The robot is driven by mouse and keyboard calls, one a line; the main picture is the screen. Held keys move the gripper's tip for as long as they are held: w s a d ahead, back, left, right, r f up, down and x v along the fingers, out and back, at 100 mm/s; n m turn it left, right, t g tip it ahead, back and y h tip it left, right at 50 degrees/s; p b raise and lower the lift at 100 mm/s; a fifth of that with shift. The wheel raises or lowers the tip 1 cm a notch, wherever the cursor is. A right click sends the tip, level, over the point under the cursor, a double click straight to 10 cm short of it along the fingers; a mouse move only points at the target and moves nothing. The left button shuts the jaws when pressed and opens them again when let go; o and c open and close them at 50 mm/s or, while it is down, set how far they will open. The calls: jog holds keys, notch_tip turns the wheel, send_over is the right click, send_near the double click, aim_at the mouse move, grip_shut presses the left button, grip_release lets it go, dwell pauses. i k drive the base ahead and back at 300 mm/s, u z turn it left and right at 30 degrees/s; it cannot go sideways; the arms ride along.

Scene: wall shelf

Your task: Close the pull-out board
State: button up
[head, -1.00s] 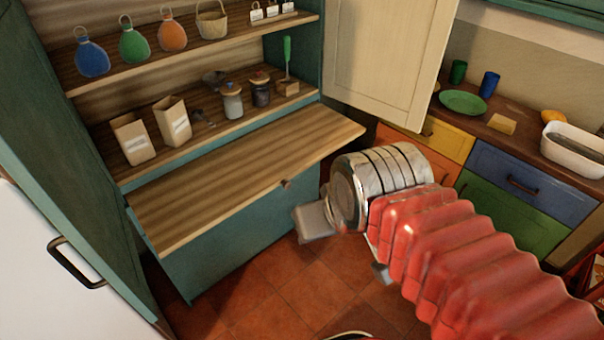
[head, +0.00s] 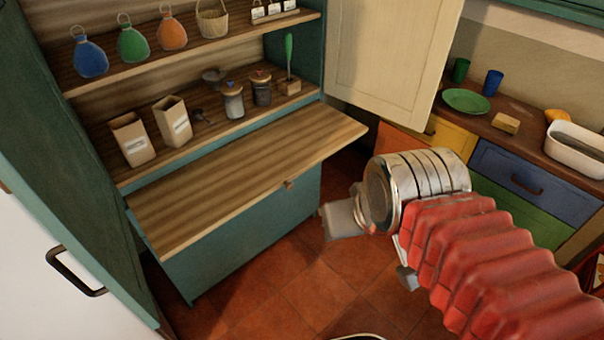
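The pull-out board (head: 240,180) is a striped wooden panel that juts out level from the cabinet, below the lower shelf. A small knob (head: 289,184) sits on its front edge. My gripper (head: 342,219) is at the end of the red-sleeved arm, to the right of the knob and in front of the board. It looks apart from both. A grey block-like part of it shows beside the metal cylinder. The fingertips do not show clearly, so I cannot tell whether it is open or shut. Nothing is seen in it.
Two paper bags (head: 173,121) and jars (head: 233,100) stand on the lower shelf (head: 207,127). The board's top is bare. A cream cabinet door (head: 388,60) stands open at the right. A counter with drawers (head: 522,181) is beyond my arm. The tiled floor (head: 290,285) is clear.

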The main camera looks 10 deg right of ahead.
aim_at(176, 210)
jog(key=z, duration=0.05)
jog(key=i, duration=1)
jog(key=u, duration=0.05)
